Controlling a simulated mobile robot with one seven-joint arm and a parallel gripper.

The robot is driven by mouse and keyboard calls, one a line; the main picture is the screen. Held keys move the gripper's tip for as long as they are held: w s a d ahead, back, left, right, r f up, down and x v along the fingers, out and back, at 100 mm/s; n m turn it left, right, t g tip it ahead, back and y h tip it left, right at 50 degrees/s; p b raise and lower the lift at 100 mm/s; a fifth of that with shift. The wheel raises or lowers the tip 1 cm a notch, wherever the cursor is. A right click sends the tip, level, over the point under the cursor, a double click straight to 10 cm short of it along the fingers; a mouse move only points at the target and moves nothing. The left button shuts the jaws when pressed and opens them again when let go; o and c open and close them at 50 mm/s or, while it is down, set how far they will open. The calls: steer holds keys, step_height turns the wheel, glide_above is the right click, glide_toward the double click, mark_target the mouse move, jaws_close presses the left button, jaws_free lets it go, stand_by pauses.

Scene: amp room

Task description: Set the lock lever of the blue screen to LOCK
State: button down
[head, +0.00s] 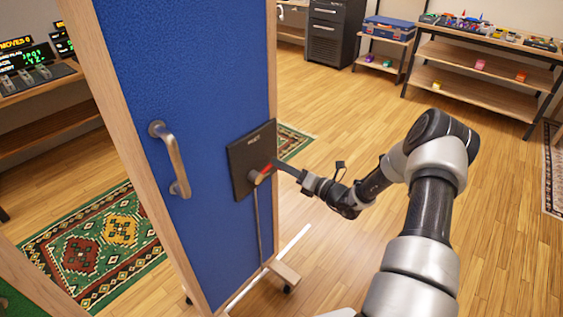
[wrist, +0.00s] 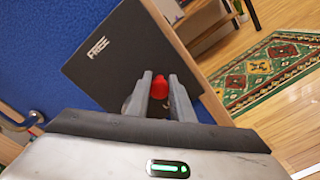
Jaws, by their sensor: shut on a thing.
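The blue screen (head: 205,75) stands upright in a wooden frame and also fills the upper left of the wrist view (wrist: 45,100). A dark square lock plate (head: 242,158) is fixed near its right edge. In the wrist view, the plate (wrist: 105,60) bears the white word FREE; a LOCK label cannot be made out. The lock lever (head: 265,171) has a red grip and points up and right from its pivot in the head view. My gripper (head: 276,164) is shut on the lever, whose red end (wrist: 158,87) shows between the fingers. The fingers partly hide the lever.
A metal handle (head: 172,158) sticks out from the screen left of the plate. The screen stands on a wooden foot (head: 284,272) with casters. A patterned green rug (head: 45,232) lies behind it. Shelves (head: 475,90) stand at the back right, with open wooden floor before them.

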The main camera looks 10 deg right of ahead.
steer(key=shift+d+f+m, duration=0.1)
steer(key=shift+f+m, duration=0.4)
steer(key=shift+f, duration=0.1)
steer(key=shift+s, duration=0.1)
steer(key=c, duration=1.5)
jaws_free()
steer(key=shift+c, duration=0.2)
steer(key=p+v, duration=0.2)
steer(key=v, duration=1.5)
steer(key=shift+r, duration=0.15)
